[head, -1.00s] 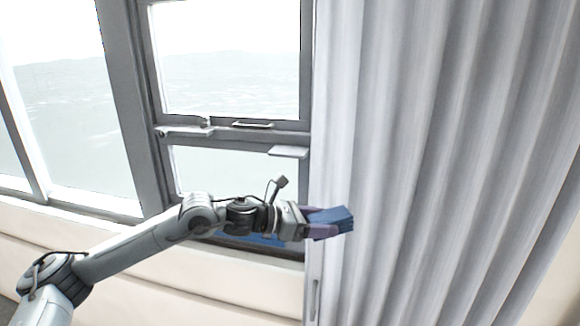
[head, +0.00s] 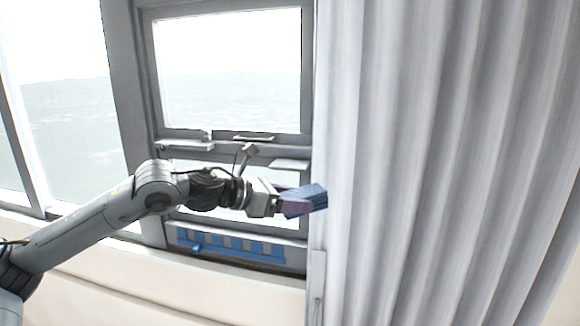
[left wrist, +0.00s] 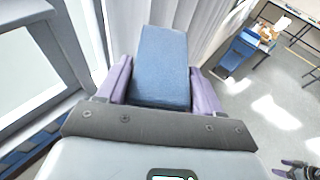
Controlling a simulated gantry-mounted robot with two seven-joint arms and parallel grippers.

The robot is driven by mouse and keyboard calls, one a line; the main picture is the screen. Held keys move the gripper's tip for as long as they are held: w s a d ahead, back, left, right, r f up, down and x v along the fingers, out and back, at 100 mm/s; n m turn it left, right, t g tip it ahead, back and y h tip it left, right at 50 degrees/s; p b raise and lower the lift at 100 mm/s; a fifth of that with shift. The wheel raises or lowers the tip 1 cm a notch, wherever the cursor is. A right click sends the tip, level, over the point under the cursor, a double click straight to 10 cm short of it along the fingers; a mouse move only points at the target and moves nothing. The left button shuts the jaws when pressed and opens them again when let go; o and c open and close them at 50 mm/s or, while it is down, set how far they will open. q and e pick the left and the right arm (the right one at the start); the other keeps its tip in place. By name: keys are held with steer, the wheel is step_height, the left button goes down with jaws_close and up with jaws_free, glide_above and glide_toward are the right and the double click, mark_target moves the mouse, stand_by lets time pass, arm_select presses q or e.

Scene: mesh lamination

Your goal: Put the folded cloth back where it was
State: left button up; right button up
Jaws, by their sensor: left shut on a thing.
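The folded cloth (head: 310,199) is a blue, layered block. My left gripper (head: 293,201), with purple fingers, is shut on it. In the left wrist view the cloth (left wrist: 163,62) sits between both fingers and sticks out beyond their tips. In the head view, the gripper and cloth are in front of the window frame and the curtain's left edge. The cloth's original place cannot be told from these frames. Part of my right gripper (left wrist: 297,168) seems to show at the lower right corner of the left wrist view, too small to read its jaws.
A blue slatted piece (head: 235,243) lies along the bottom of the window frame (head: 240,150), below my left arm. A grey-white pleated curtain (head: 430,160) hangs on the right. The left wrist view shows a blue box (left wrist: 238,52), a table (left wrist: 292,12) and open floor.

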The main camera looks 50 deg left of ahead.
arm_select(q)
steer(key=shift+s+a+r, duration=0.15)
steer(key=shift+s+r, duration=0.1)
steer(key=shift+r, duration=0.2)
steer(key=shift+s+r, duration=0.1)
steer(key=shift+s+a+r+y, duration=0.1)
steer(key=shift+r+y, duration=0.05)
steer(key=shift+y, duration=0.15)
